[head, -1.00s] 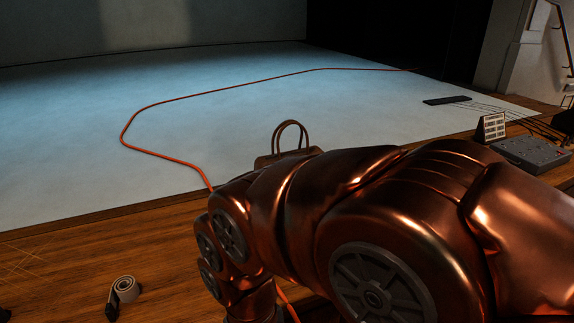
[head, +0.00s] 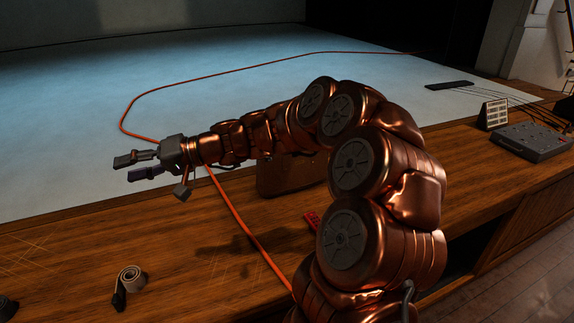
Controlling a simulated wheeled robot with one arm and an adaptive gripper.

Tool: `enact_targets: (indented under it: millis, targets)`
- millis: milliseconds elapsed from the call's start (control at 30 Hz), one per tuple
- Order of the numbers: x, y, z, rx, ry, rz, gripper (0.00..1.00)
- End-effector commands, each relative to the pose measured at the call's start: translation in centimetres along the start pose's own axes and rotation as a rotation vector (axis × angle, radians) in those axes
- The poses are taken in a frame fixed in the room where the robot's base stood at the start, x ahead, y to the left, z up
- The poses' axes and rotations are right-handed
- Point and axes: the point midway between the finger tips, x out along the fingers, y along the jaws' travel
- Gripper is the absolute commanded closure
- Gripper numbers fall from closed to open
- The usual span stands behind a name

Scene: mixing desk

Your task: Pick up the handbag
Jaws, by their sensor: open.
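The brown handbag (head: 283,180) stands on the wooden desk, behind my arm in the head view. Only part of its body shows; its handles and upper part are hidden by the arm. My gripper (head: 126,168) is open and empty, pointing left, in the air well to the left of the handbag. It shows against the pale blue surface behind the desk and is apart from the handbag.
An orange cable (head: 240,222) runs across the desk and over the pale surface (head: 60,130). A rolled grey strap (head: 130,279) lies at the front left. A mixer (head: 530,140) and a small upright card (head: 493,114) stand at the right. A red object (head: 312,220) lies beside my arm.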

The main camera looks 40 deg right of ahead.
Motion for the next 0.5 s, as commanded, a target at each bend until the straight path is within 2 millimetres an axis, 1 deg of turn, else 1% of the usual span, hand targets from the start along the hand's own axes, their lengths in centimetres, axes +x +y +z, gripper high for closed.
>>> enact_targets:
  millis: [33, 67, 100, 167, 200, 267, 300, 367, 400, 467, 500]
  targets:
    - [-1.5, 1.1, -3.6, 0.01, 0.095, -0.024, 0.59]
    - [-2.4, 1.9, -5.6, 0.014, 0.151, -0.035, 0.59]
    - [-3.8, 3.0, -8.2, 0.018, 0.227, -0.047, 0.59]
    - [-6.5, 4.9, -11.9, 0.024, 0.345, -0.057, 0.59]
    - [-8.5, 6.5, -14.3, 0.028, 0.423, -0.057, 0.59]
    - [-12.0, 8.8, -17.5, 0.034, 0.544, -0.053, 0.59]
    - [-14.3, 10.8, -19.3, 0.041, 0.621, -0.044, 0.59]
    - [-18.5, 13.6, -21.7, 0.047, 0.741, -0.025, 0.59]
    - [-21.3, 15.6, -23.0, 0.053, 0.816, -0.006, 0.59]
    - [-25.4, 18.5, -24.4, 0.062, 0.922, 0.026, 0.59]
    - [-27.9, 20.3, -25.0, 0.068, 0.983, 0.049, 0.59]
